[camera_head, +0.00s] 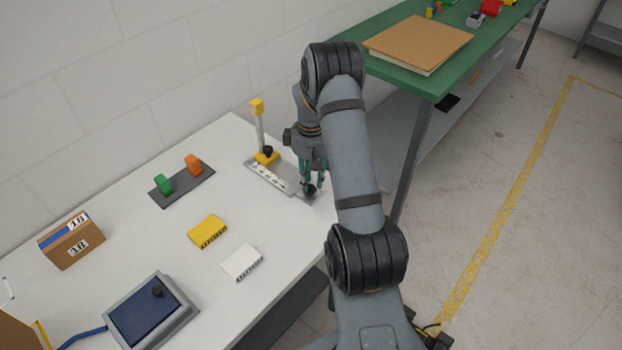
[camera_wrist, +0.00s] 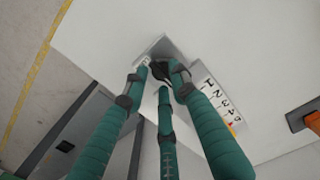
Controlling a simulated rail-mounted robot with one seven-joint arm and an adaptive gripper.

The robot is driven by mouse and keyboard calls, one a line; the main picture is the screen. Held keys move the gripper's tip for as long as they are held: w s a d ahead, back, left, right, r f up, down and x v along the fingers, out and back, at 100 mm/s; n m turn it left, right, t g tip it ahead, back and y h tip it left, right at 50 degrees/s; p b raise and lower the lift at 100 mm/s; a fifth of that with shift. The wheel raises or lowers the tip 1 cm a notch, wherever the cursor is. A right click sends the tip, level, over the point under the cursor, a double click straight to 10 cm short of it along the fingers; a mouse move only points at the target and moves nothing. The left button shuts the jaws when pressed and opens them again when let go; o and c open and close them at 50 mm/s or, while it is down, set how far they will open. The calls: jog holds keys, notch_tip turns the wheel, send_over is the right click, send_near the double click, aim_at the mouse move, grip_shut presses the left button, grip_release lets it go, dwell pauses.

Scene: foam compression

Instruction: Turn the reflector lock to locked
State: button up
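My gripper (camera_head: 314,184) has three teal fingers and points down over the right end of the white table. A black knob (camera_head: 311,189) on a small grey plate sits at the fingertips; I take it for the reflector lock. In the wrist view the knob (camera_wrist: 159,70) is between the fingertips of my gripper (camera_wrist: 160,78), which are close around it. Whether they press on it I cannot tell. The knob's pointing direction and any lock marking are hidden. The reflector, a yellow-topped post (camera_head: 258,125), stands on a yellow carriage with another black knob (camera_head: 267,151).
A numbered scale (camera_head: 270,174) runs beside the carriage. Green (camera_head: 163,184) and orange (camera_head: 193,164) blocks stand on a dark plate. Yellow (camera_head: 207,231) and white (camera_head: 242,262) blocks, a cardboard box (camera_head: 72,243) and a dark-screened device (camera_head: 150,309) lie farther left. A green table (camera_head: 425,80) stands behind.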

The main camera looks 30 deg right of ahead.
grip_shut()
dwell(0.5)
jog(key=m+b, duration=0.3)
jog(key=shift+f+m, duration=0.15)
jog(key=shift+m, duration=0.15)
jog(key=m+b, duration=0.2)
jog(key=m, duration=0.2)
jog(key=shift+s+m+b, duration=0.15)
jog(key=shift+m+b, duration=0.15)
jog(key=shift+b, duration=0.05)
jog(key=m+b, duration=0.3)
jog(key=m, duration=0.2)
jog(key=shift+s+a, duration=0.1)
jog(key=shift+m+b, duration=0.9)
jog(key=shift+m, duration=1.5)
jog(key=shift+a, duration=0.1)
